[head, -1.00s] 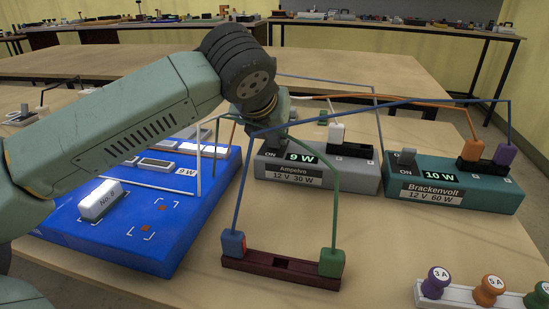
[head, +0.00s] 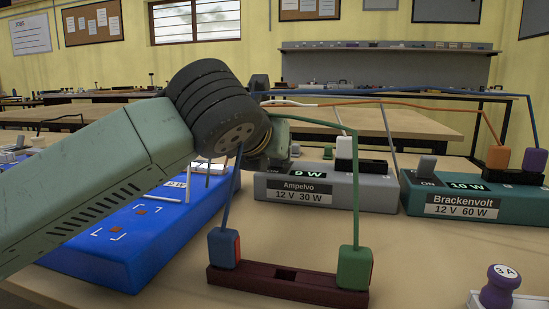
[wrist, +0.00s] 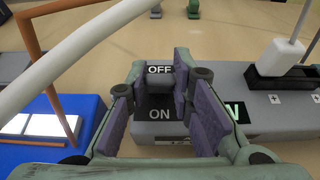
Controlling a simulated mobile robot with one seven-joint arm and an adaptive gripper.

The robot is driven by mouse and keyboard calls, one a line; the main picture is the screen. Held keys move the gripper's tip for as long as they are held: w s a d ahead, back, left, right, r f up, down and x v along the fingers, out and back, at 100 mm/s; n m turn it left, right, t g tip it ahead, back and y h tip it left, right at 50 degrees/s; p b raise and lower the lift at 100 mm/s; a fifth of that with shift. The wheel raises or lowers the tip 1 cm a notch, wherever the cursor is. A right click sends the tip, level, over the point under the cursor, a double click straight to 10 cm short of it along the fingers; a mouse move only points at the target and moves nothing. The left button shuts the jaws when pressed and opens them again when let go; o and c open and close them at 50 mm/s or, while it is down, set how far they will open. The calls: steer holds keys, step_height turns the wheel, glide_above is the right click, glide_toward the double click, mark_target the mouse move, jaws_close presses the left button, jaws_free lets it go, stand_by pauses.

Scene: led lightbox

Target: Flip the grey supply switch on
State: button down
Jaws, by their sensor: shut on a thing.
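The grey supply (head: 325,192), labelled Ampelvo 12 V 30 W, stands on the table with a lit 9 W display. In the wrist view its grey switch (wrist: 160,84) stands between the purple pads of my gripper (wrist: 160,80). My gripper is shut on it. The OFF mark shows just beyond the switch, and the ON mark on the dark plate on the near side. In the head view my arm covers the supply's left end, and the switch and fingertips are hidden there.
A teal Brackenvolt supply (head: 465,205) stands to the right. A blue box (head: 110,255) lies on the left. A dark red block (head: 285,287) with blue and green plugs sits in front. Wires cross above the grey supply. Bare tabletop (head: 420,265) shows at front right.

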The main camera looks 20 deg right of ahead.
stand_by(0.3)
steer(key=c, duration=1.4)
jaws_free()
steer(key=v, duration=1.2)
